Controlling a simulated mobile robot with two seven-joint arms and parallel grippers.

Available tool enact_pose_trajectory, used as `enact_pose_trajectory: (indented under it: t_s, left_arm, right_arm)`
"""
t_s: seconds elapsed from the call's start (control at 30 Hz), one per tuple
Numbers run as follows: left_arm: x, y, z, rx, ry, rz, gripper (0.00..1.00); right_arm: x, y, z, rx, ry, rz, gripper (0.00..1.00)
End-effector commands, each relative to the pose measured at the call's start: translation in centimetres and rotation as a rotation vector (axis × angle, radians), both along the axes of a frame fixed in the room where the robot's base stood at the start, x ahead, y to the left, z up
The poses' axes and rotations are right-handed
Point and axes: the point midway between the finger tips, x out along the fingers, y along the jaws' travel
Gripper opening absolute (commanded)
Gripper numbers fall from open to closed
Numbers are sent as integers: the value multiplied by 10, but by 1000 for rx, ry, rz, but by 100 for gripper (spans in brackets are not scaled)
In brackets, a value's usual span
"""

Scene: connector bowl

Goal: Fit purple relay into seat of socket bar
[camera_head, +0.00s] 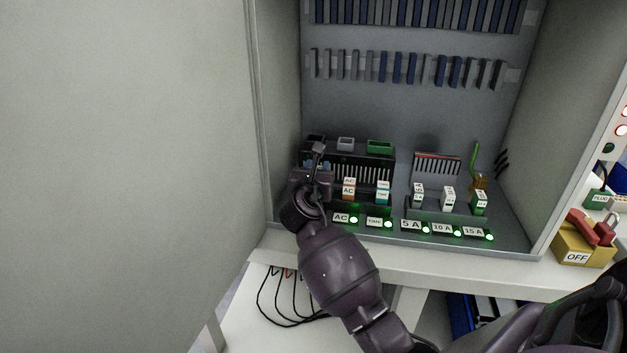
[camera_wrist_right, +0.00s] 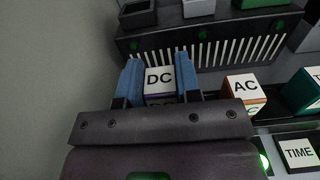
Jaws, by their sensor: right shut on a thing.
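The purple relay (camera_wrist_right: 160,82) has a white top marked DC and a thin purple band below it. My right gripper (camera_wrist_right: 157,68) is shut on it, with a blue finger on each side. In the head view my right gripper (camera_head: 317,168) is at the left end of the socket bar, and it hides the relay. The dark socket bar (camera_head: 347,160) also shows in the right wrist view (camera_wrist_right: 125,43), with a row of pale slats. I cannot tell whether the relay touches a seat. My left gripper is not in view.
An orange-banded AC relay (camera_wrist_right: 244,88) stands just right of the held relay, with a teal relay (camera_head: 383,191) beyond. Fuses (camera_head: 448,199) stand farther right. The cabinet's left wall (camera_head: 278,120) is close to my right gripper.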

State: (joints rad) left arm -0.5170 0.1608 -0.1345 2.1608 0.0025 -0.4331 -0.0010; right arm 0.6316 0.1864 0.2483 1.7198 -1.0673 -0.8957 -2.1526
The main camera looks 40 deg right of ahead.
Motion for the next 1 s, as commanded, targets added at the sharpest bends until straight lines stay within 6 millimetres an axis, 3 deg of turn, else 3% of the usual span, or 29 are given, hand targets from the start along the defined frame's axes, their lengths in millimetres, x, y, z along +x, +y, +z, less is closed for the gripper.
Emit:
enact_pose_trajectory:
  t_s: [0.03,0.1,0.57,0.6,0.73,1.0]
  left_arm:
    - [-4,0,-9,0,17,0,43]
    - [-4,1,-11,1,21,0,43]
    - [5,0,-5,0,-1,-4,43]
    - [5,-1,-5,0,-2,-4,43]
    - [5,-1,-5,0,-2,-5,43]
    - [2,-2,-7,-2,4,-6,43]
  right_arm:
    - [0,0,-19,1,13,0,8]
    - [0,0,-25,2,10,0,8]
    - [0,0,-25,-1,2,0,8]
    - [0,0,-24,0,1,0,38]
    - [0,0,-24,0,1,0,57]
    - [0,0,-24,1,1,0,57]
